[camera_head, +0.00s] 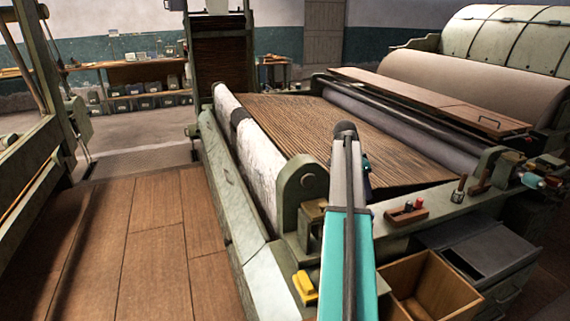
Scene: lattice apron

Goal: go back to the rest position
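My arm rises from the bottom centre, a teal link leading to a grey link with a dark rounded joint at its top. It stands in front of the lattice apron (290,112), a bed of brown wooden slats on the machine. A small teal and dark part of my arm shows just right of the grey link. I cannot make out my gripper's fingers, which seem hidden behind the arm. No held object shows.
A green machine frame (250,235) with a pale roller (255,165) borders the apron on the left. An open wooden box (440,290), a grey metal box (480,250), a yellow part (304,287) and a small wooden rack (406,214) sit near my arm. Wooden floor (150,250) lies clear at left.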

